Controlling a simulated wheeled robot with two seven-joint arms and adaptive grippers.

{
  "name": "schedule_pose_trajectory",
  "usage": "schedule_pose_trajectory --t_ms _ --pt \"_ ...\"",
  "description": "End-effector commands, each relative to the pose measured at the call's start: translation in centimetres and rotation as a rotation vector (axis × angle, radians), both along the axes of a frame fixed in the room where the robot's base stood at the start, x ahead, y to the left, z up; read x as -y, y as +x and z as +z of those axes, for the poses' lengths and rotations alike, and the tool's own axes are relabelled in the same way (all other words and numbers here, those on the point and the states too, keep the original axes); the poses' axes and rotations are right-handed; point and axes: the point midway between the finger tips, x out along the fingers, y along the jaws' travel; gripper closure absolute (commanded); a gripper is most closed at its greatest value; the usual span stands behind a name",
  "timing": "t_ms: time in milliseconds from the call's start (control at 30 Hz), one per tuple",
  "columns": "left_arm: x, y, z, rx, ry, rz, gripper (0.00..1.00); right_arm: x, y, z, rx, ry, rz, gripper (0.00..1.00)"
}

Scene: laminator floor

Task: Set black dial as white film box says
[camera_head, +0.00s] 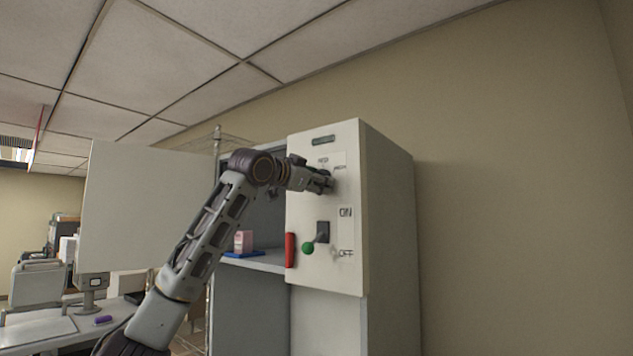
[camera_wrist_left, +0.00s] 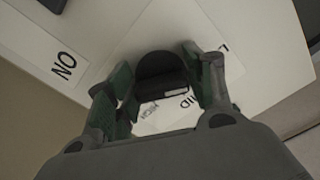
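The black dial (camera_wrist_left: 160,68) is on the white panel (camera_head: 325,265) of the machine. In the left wrist view it sits between my left gripper's green-padded fingers (camera_wrist_left: 160,78), which stand apart on both sides of it; firm contact cannot be made out. Labels around the dial include MID (camera_wrist_left: 187,101) and HIGH (camera_wrist_left: 150,108); a third is mostly covered by a finger. In the head view my left gripper (camera_head: 326,181) hides the dial. A small pale pinkish-white box (camera_head: 243,241) stands on the shelf, its print too small to read. My right gripper is out of view.
A blue item (camera_head: 238,254) lies under the box. A large pale board (camera_head: 145,205) stands left of my arm.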

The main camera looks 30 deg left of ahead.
Motion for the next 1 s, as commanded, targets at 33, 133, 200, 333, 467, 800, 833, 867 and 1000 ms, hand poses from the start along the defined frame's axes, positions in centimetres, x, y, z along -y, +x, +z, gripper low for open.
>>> schedule_pose_trajectory --t_ms 33,133,200,333,467,800,833,867,1000 --pt "0.02 0.00 -0.01 0.000 0.000 -0.001 0.70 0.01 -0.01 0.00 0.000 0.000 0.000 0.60" --pt "0.03 -0.01 -0.01 0.000 0.001 -0.001 0.71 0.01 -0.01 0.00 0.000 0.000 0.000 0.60" --pt "0.03 -0.01 -0.01 0.000 0.003 -0.001 0.71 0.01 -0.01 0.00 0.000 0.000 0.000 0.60" --pt "0.03 -0.01 -0.01 0.001 0.017 -0.001 0.71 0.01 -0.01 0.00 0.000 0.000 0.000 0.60" --pt "0.01 -0.01 0.00 0.003 0.048 -0.001 0.71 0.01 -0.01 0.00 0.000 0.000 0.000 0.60" --pt "-0.05 0.01 0.04 0.017 0.218 -0.001 0.71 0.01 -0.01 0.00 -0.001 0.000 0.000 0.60" --pt "-0.05 0.02 0.04 0.018 0.239 -0.001 0.71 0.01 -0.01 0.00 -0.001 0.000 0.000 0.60" --pt "-0.05 0.02 0.04 0.020 0.259 -0.001 0.71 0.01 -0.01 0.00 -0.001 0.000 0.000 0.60" --pt "-0.04 0.01 0.08 0.029 0.364 -0.001 0.71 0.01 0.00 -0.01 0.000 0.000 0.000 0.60"
